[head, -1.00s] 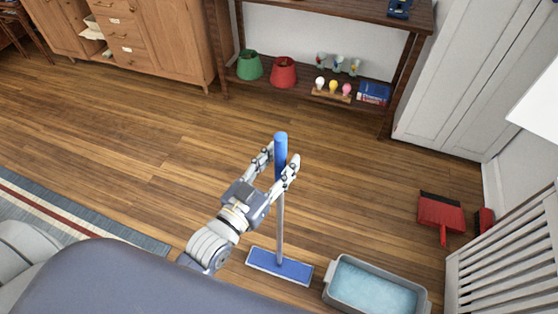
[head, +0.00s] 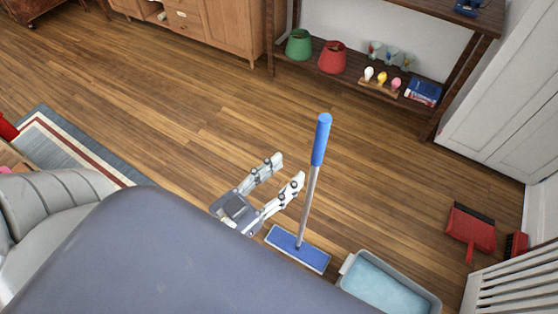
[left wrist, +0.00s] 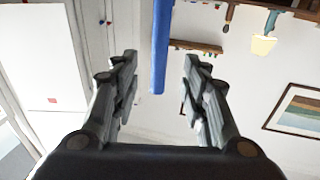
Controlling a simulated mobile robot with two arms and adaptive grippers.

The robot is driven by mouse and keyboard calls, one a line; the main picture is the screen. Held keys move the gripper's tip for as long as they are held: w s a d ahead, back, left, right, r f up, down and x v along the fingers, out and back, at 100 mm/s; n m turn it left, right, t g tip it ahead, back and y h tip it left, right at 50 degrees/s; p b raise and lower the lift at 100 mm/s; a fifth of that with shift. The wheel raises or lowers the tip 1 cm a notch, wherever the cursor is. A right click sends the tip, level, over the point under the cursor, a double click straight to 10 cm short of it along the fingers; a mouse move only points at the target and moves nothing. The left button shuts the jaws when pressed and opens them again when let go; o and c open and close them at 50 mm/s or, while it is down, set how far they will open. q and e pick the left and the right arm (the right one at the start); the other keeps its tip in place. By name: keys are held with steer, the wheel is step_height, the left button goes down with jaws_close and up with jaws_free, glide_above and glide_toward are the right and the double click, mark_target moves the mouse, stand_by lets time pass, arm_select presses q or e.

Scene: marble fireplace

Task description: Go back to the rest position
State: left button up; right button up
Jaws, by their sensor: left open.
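My left gripper (head: 284,173) is open and empty in the head view, just left of the mop. The mop's blue handle grip (head: 321,140) stands upright with a slight tilt, and its flat blue head (head: 298,249) rests on the wooden floor. The handle shows clear of the fingers in the head view. In the left wrist view, the blue handle (left wrist: 161,45) shows beyond and between the open fingers (left wrist: 157,75). My right gripper is not in view.
A grey tub of water (head: 386,285) stands right of the mop head. A red dustpan (head: 471,231) and a red brush (head: 516,246) lie at the right near the white railing (head: 510,288). A shelf (head: 352,78) stands at the back. The floor left of the gripper is clear.

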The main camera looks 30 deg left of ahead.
arm_select(q)
steer(key=shift+s+a, duration=0.1)
steer(key=shift+s, duration=0.2)
stand_by(0.4)
steer(key=s+a+f+g+y+p, duration=0.1)
steer(key=s+f+g, duration=0.15)
steer(key=f, duration=0.95)
steer(key=s+a+f+g+y, duration=0.1)
steer(key=a+f+g, duration=0.15)
steer(key=f, duration=0.95)
steer(key=s+a+f+g+y+p, duration=0.1)
steer(key=s+f+g, duration=0.15)
steer(key=f, duration=0.95)
steer(key=s+a+f+g+y+p, duration=0.1)
steer(key=s+a+f+g+y, duration=0.1)
steer(key=s+f+g, duration=0.7)
steer(key=s+f, duration=0.8)
steer(key=s, duration=0.2)
steer(key=shift+s+a+f+n, duration=0.15)
steer(key=shift+s+f+n, duration=0.05)
steer(key=shift+f+n, duration=0.2)
